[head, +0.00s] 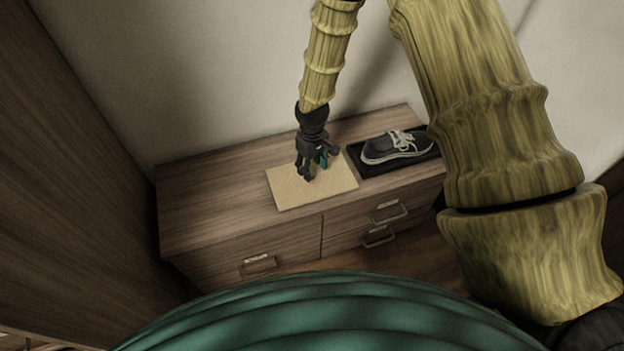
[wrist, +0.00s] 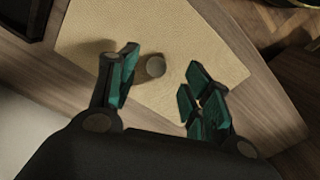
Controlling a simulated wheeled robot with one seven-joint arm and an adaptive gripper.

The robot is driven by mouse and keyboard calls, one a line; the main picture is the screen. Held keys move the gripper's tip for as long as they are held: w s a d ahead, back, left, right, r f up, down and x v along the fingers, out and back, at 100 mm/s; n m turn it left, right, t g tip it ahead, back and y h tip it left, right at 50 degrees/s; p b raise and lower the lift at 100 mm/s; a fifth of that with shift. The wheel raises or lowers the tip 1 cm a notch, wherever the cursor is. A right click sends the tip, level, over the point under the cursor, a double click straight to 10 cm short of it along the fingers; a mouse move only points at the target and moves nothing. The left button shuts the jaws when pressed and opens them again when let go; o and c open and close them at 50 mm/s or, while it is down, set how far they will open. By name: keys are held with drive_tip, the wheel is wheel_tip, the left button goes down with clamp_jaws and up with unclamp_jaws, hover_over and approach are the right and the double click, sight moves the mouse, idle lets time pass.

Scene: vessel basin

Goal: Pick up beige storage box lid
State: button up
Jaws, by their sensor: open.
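The beige storage box lid (head: 288,190) lies flat on top of the wooden cabinet, left of a dark tray, in the head view. In the wrist view the lid (wrist: 205,45) fills the upper middle, with a small round knob (wrist: 155,67) standing on it. My gripper (head: 318,168) is over the lid from the wall side. In the wrist view my open gripper (wrist: 158,88) has its teal-padded fingers apart, one to each side of the knob, with nothing held. In the head view the gripper hides the knob.
The wooden cabinet (head: 210,208) has drawers with metal handles. A dark tray (head: 368,170) holding a dark shoe (head: 395,147) with pale laces stands right beside the lid. The wall is close behind. The cabinet top left of the lid is bare.

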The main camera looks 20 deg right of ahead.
sight(311, 171)
drive_tip(key=f, duration=0.4)
drive_tip(key=shift+w, duration=0.35)
drive_tip(key=shift+c, duration=0.3)
clamp_jaws()
drive_tip(key=shift+r, duration=0.15)
